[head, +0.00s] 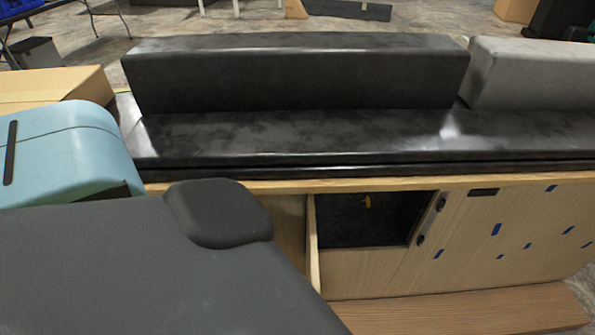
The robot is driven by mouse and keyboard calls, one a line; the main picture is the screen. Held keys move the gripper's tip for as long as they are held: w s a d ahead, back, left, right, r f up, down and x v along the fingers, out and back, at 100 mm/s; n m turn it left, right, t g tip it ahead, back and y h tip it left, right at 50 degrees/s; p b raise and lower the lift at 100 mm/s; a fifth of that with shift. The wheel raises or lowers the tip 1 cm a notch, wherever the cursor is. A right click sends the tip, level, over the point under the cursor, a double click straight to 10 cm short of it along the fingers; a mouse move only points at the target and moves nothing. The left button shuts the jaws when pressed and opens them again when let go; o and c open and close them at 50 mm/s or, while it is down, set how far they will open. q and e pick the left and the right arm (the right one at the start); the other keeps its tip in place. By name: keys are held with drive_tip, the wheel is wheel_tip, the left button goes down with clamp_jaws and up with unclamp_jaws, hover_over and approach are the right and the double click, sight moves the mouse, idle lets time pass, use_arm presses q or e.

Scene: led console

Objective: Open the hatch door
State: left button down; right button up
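The hatch (370,225) in the light wood front of the bench shows a dark square opening with a small yellow fitting (367,202) inside. A pale wood panel seen nearly edge-on (312,245) stands at the opening's left side and looks like the hatch door swung outward. How far it is swung is hard to tell, as its left part is partly hidden behind a large dark grey part of mine. Neither gripper shows in the head view, so whether either touches the door cannot be seen.
A black cushioned bench (320,135) runs above the wood front. Small dark latches (440,205) sit right of the opening, beside a panel with blue marks (510,230). A wooden step (465,310) lies below. A light blue case (70,155) stands at left.

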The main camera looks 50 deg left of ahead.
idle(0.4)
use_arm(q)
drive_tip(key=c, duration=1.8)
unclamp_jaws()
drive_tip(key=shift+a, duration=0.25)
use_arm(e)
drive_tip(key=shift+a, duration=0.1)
